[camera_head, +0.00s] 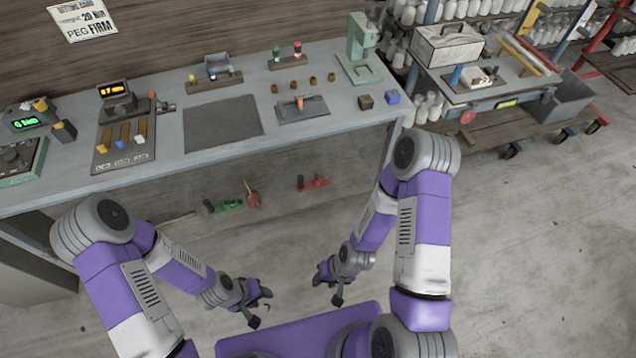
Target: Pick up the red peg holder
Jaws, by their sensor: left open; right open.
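A small red holder-like piece (313,183) with a dark upright part lies low beneath the workbench. I cannot tell for certain that it is the red peg holder. My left gripper (261,308) is open and empty, low in front of the bench. My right gripper (326,290) is open and empty to its right. Both are apart from the bench and from these pieces.
A cart (490,95) stands right; the right floor is clear.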

